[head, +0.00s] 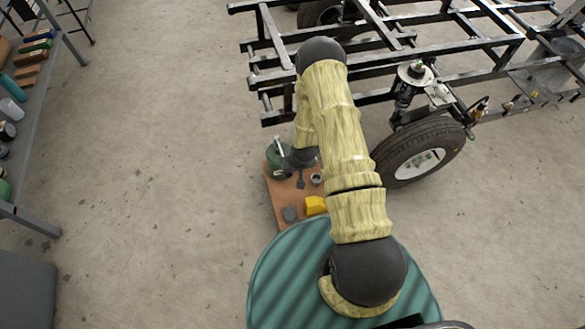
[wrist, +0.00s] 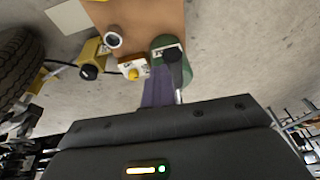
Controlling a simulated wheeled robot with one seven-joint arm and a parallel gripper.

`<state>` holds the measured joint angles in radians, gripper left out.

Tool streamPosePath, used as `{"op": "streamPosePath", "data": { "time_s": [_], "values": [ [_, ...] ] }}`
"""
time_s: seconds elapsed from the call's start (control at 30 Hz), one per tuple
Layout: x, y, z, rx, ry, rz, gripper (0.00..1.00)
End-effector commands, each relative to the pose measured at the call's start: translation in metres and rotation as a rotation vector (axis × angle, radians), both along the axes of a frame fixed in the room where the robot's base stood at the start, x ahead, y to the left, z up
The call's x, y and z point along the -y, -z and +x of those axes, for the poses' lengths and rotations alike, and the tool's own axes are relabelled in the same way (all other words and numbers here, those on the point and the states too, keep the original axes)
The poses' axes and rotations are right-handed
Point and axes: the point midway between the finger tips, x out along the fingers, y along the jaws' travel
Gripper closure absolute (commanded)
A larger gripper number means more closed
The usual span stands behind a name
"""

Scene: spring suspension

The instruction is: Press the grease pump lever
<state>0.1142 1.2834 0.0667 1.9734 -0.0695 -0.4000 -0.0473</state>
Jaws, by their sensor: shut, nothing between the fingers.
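The grease pump looks to be the green can (head: 277,160) at the back left of a brown board. A thin pale lever (head: 279,143) sticks up from it. The wrist view shows the green can (wrist: 167,54) with a black cap and a pale label.
A wheel (head: 423,150) and a black vehicle frame (head: 375,97) stand to the right. A shelf (head: 40,95) is far left; the floor between is clear.

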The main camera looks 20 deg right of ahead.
Motion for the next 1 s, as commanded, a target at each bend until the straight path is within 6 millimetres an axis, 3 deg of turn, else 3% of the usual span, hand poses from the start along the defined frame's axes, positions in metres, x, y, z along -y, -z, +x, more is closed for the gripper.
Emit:
{"op": "streamPosePath", "data": {
  "time_s": [0.1,0.4,1.0],
  "values": [
    [-0.005,-0.021,-0.021,-0.017,-0.011,0.007,1.00],
    [0.002,-0.061,-0.049,-0.011,-0.004,0.006,1.00],
    [0.003,-0.066,-0.053,-0.010,-0.004,0.006,1.00]
  ]
}}
